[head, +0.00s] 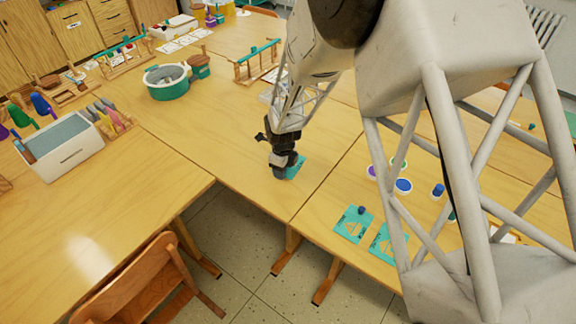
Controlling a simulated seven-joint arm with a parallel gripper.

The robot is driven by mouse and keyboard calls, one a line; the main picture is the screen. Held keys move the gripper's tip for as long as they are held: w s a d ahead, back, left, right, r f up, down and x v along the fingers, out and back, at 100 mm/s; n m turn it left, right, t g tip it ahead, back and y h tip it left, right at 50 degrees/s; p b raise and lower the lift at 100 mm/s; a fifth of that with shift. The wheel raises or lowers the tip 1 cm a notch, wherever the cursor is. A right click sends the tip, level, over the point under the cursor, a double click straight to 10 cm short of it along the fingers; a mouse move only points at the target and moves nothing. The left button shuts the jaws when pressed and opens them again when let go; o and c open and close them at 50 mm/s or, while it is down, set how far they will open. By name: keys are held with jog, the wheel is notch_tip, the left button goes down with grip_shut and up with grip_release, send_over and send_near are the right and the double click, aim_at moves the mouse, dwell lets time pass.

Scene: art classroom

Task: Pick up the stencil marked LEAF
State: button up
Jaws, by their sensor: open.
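My gripper (284,172) is low over the middle table, open, with its dark fingers at a teal stencil (299,167). The fingers hide part of this stencil, and I cannot tell whether they touch it. Two more teal stencils lie flat on the table to the right: one (347,227) has a small dark blue object (361,210) on it or at its edge, and the other (384,249) lies beside it, close to my arm. Marks show on these two, but they are too small to read. I cannot tell which stencil says LEAF.
Paint pots (403,186) and a blue bottle (438,190) stand right of the gripper, partly behind my arm. A teal-and-white tub (167,88) and a wooden rack (256,66) stand farther back. The table left of the gripper is clear.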

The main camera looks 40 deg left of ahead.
jog(key=shift+c, duration=0.3)
grip_shut()
dwell(0.3)
jog(key=shift+r, duration=0.2)
jog(key=shift+r, duration=0.45)
jog(key=shift+s+d+r, duration=0.1)
jog(key=shift+r, duration=0.5)
jog(key=shift+s+d+r, duration=0.1)
jog(key=shift+r, duration=0.5)
jog(key=s+d, duration=0.3)
jog(key=d, duration=0.1)
jog(key=s+d+r, duration=0.1)
jog(key=s+d, duration=0.2)
jog(key=d, duration=0.1)
jog(key=s+d, duration=0.3)
jog(key=d, duration=0.1)
jog(key=shift+s+r, duration=0.15)
jog(key=shift+s, duration=0.25)
